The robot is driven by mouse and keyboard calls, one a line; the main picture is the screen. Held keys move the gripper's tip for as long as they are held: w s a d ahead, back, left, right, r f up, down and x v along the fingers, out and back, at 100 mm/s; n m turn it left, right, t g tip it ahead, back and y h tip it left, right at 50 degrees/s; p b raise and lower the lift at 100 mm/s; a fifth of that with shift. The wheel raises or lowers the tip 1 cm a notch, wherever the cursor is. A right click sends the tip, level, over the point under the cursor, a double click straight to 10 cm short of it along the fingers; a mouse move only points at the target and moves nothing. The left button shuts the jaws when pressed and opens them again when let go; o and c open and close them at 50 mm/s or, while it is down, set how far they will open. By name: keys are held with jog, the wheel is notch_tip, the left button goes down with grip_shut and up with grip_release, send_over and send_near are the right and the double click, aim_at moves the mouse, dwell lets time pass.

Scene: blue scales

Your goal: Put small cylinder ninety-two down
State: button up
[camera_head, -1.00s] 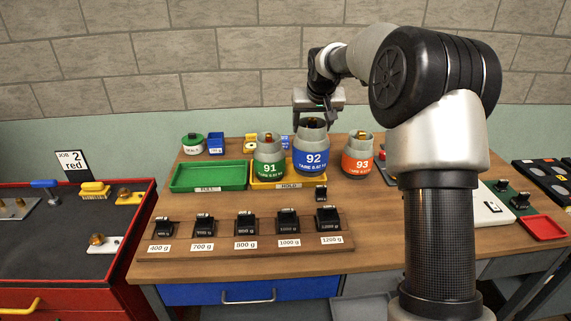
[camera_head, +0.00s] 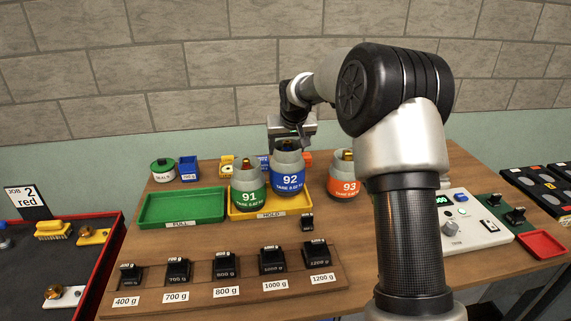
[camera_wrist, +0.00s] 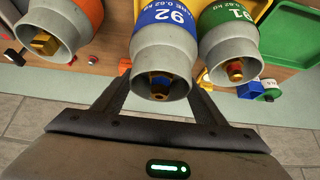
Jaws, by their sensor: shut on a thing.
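Small cylinder 92 (camera_head: 289,172), grey with a blue label, is upright at the right part of the yellow HOLD tray (camera_head: 303,209). I cannot tell whether its base touches the tray. My gripper (camera_head: 291,135) is shut on its top from above and behind. In the wrist view, its collar and open top (camera_wrist: 163,62) sit between my finger arms. Green-labelled cylinder 91 (camera_head: 249,190) stands close on its left in the HOLD tray; it also shows in the wrist view (camera_wrist: 229,45). Orange-labelled cylinder 93 (camera_head: 345,180) stands apart on the right.
The green FULL tray (camera_head: 150,212) is empty. A control panel (camera_head: 460,232) is on the right. A green tub (camera_head: 163,171) and blue bin (camera_head: 188,169) stand behind.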

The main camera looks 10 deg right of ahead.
jog(key=shift+w+f, duration=0.1)
jog(key=shift+f, duration=2.15)
jog(key=shift+f, duration=0.15)
jog(key=o, duration=2.1)
jog(key=shift+f, duration=0.1)
